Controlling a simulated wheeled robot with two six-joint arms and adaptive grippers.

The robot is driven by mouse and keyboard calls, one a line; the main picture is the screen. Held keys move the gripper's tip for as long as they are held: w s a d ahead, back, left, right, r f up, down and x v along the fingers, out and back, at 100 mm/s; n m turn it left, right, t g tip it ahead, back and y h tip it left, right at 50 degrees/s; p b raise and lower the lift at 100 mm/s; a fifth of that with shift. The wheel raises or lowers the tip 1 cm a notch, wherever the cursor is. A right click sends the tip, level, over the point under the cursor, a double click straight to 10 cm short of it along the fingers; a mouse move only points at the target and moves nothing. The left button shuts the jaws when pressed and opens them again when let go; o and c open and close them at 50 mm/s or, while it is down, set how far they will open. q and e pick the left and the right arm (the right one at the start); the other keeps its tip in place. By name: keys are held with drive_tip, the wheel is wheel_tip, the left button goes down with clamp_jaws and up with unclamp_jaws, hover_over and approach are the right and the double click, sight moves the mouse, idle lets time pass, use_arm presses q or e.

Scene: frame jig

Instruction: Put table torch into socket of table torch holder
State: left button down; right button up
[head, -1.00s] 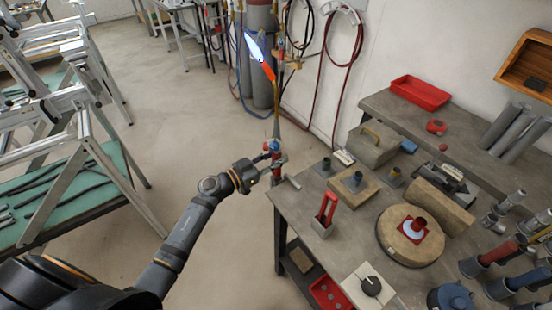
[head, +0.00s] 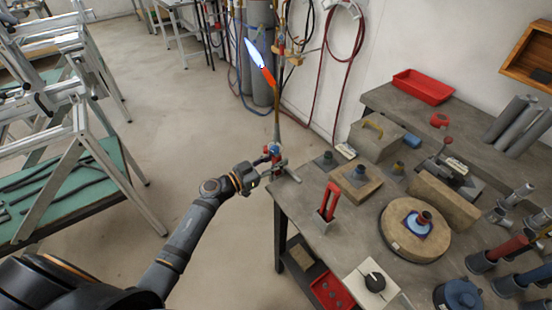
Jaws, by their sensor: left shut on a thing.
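The table torch (head: 272,151) is upright, with red and blue knobs low on it, a thin brass tube and a glowing orange tip. A blue-white flame (head: 254,54) points up and left from it. My left gripper (head: 266,173) is shut on the torch's lower part, just left of the bench corner. A red two-pronged upright on a small grey base (head: 322,222) stands near the bench's left edge and looks like the torch holder; its socket is too small to make out. The torch is apart from it. My right gripper is out of view.
The grey bench (head: 297,207) carries a round wooden block (head: 400,246), several small socketed blocks and a red tray (head: 423,86). Red and blue tubes stand at the right. Hoses and gas cylinders (head: 262,85) are behind the flame. Open floor lies left of my arm.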

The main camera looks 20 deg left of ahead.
use_arm(q)
drive_tip(key=shift+f, duration=0.5)
idle(0.9)
drive_tip(key=c, duration=1)
unclamp_jaws()
drive_tip(key=shift+o, duration=0.2)
drive_tip(key=shift+f, duration=0.15)
drive_tip(key=v, duration=1.2)
